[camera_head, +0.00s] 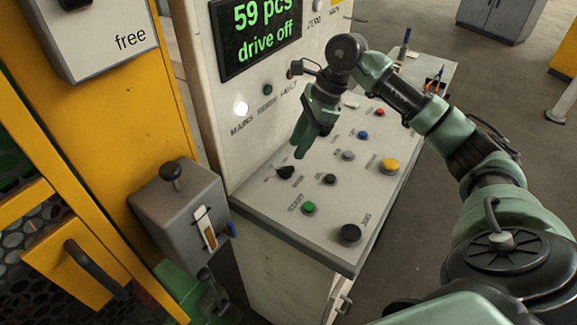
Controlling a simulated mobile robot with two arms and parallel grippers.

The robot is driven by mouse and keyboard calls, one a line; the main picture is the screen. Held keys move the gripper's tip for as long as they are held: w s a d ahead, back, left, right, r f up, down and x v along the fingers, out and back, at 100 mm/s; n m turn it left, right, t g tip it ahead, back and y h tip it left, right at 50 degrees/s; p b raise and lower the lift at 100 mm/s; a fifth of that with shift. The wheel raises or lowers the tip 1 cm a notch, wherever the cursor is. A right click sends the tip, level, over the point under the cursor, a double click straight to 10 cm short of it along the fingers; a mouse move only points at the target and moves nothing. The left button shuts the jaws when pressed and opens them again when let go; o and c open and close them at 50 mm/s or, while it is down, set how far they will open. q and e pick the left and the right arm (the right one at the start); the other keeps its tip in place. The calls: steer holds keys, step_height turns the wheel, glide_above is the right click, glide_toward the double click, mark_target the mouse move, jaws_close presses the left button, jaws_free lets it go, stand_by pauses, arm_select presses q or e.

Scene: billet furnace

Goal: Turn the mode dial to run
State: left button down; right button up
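A sloped control desk (265,203) carries several knobs and buttons. A small black dial (286,172) with a pointer-like edge sits near its left rear side; it looks like the mode dial, but its label is too small to read. My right gripper (299,153) points down just above and behind this dial, apart from it as far as I can see. Its fingers overlap in this view, so their opening is hidden. I see nothing held in it. My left gripper is out of view.
The desk also has a green button (309,208), a large black knob (350,233), a yellow button (389,166), and blue and red buttons. The upright display (262,32) reads "59 pcs drive off". A grey lever box (180,205) stands left of the desk.

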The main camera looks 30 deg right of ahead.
mark_target(286, 167)
steer(key=p+x, duration=0.1)
steer(key=x, duration=0.5)
steer(key=shift+a+f+p, duration=0.25)
steer(key=shift+f+p, duration=0.05)
jaws_close()
